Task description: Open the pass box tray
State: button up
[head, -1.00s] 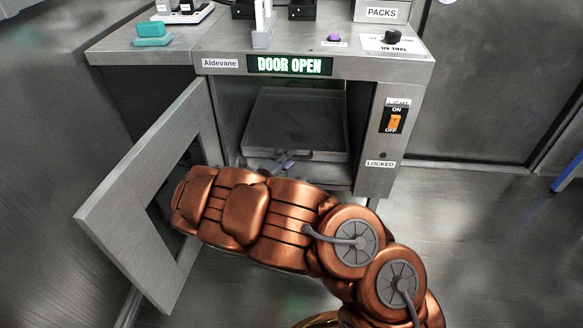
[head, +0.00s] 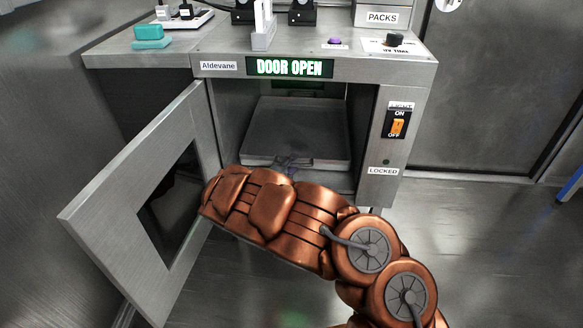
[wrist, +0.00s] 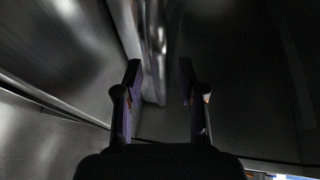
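The pass box stands with its grey door (head: 88,212) swung open to the left and its display (head: 290,67) reading DOOR OPEN. The flat grey tray (head: 300,132) lies inside the chamber, its front edge near the opening. In the wrist view, the fingers of my gripper (wrist: 160,82) stand apart. A shiny upright metal bar (wrist: 155,45) shows between and beyond them; I cannot tell whether it is the tray's handle. No contact can be made out.
The orange light switch (head: 397,122) and LOCKED label (head: 383,171) are on the right front panel. On top are a teal object (head: 149,37), a purple button (head: 334,41) and a black knob (head: 394,39). Open floor (head: 480,260) lies to the right.

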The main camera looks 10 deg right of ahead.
grip_shut()
dwell(0.4)
dwell(0.4)
